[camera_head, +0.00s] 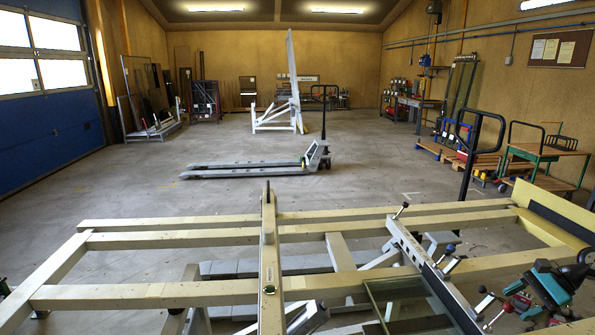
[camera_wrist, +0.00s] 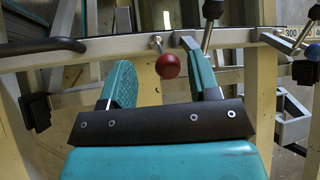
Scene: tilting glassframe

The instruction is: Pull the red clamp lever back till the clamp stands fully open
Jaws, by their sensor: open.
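The red clamp lever shows in the wrist view as a short metal rod with a round red knob (camera_wrist: 168,66), pointing toward me from a pale rail (camera_wrist: 235,33). My gripper (camera_wrist: 156,54) has its two teal fingers spread, one on each side of the knob. The knob appears between the fingertips, with clear space on both sides; I cannot tell its exact depth. In the head view my teal gripper (camera_head: 515,293) is at the lower right, by the frame's clamp rail (camera_head: 425,262), with a small red spot beside it. The clamp's jaw is not clearly visible.
A black curved handle (camera_wrist: 45,47) is at left. The pale tilting frame (camera_head: 150,240) fills the foreground; a pallet truck (camera_head: 250,170) stands behind it.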

